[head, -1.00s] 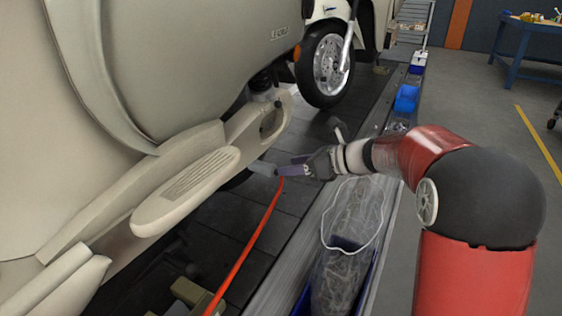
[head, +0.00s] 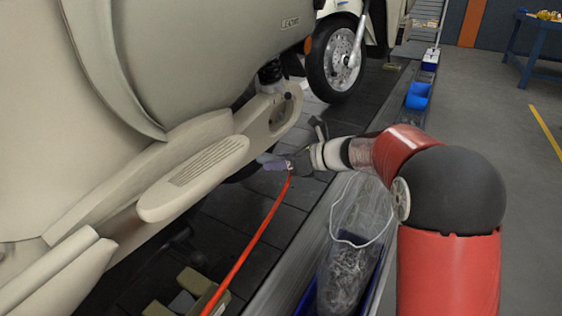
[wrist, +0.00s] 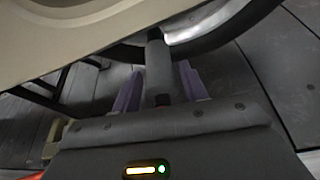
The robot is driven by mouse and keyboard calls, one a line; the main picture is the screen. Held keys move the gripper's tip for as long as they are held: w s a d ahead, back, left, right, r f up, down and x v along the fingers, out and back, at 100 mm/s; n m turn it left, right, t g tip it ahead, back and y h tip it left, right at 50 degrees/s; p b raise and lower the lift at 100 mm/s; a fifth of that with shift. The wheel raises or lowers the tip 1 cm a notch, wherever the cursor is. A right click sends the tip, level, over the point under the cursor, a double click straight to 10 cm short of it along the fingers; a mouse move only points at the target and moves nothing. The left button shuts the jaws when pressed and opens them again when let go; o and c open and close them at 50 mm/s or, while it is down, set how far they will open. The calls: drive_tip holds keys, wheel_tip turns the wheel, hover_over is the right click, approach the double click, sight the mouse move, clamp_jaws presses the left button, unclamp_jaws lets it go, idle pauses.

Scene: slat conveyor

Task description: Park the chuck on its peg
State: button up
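My gripper (head: 274,163) is beside the cream scooter (head: 180,180), low by its footboard, with the fingers pointing left. In the wrist view, a grey cylindrical chuck (wrist: 158,70) lies between the two purple fingers (wrist: 160,88) and sticks out beyond them. The fingers look shut on it, though a narrow gap seems to show on the right. A red hose (head: 250,243) runs from the gripper down to the bottom of the head view. I cannot make out the peg in either view.
A scooter wheel and dark tyre (wrist: 225,25) lie just beyond the chuck. An olive block (head: 192,280) is at the bottom left. A blue bin with a clear bag (head: 350,270) stands below my arm, and a blue bin (head: 418,95) is farther back.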

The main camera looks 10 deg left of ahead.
drive_tip(key=c, duration=0.7)
drive_tip(key=shift+c, duration=0.2)
drive_tip(key=shift+d, duration=0.15)
drive_tip(key=shift+s+d, duration=0.25)
drive_tip(key=shift+d, duration=0.35)
drive_tip(key=shift+s+d, duration=0.2)
drive_tip(key=shift+d, duration=0.45)
drive_tip(key=shift+s+d, duration=0.25)
drive_tip(key=shift+d, duration=0.35)
drive_tip(key=shift+c, duration=0.6)
